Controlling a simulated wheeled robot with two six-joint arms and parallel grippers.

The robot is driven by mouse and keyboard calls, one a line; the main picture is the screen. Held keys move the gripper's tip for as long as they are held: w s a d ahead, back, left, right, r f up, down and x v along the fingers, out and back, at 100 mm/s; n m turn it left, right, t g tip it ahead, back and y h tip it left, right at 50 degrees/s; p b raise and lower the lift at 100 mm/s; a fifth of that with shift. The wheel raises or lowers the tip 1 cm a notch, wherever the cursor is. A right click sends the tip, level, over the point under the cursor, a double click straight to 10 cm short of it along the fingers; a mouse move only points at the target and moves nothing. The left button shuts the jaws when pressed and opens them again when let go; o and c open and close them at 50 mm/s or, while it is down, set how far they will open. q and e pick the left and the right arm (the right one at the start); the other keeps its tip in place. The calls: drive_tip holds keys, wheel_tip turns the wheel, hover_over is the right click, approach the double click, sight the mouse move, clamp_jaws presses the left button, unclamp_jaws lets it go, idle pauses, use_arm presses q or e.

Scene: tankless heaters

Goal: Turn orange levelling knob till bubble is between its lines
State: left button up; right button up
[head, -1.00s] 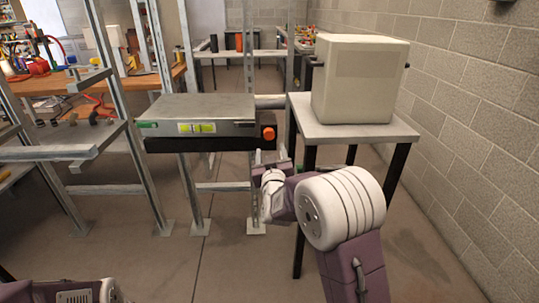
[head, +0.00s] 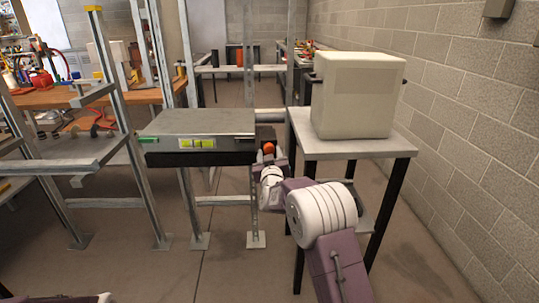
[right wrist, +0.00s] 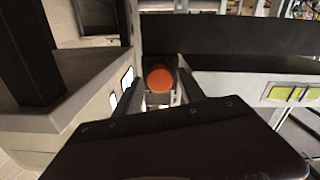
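The orange levelling knob (head: 269,148) is at the right end of the grey box's front, beside the white appliance's stand. The yellow-green bubble vial (head: 197,144) is on the box's front; the bubble is too small to read. My right gripper (head: 274,161) is right at the knob in the head view. In the right wrist view the knob (right wrist: 160,78) sits between the two open fingers (right wrist: 161,92), with a small gap on each side. The vial (right wrist: 292,94) shows at the right there. My left gripper is not in view.
The grey box (head: 200,121) sits on a metal frame. A block wall is at the far right. The floor in front of the frame is clear.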

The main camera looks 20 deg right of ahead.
clamp_jaws()
drive_tip(key=shift+m, duration=0.3)
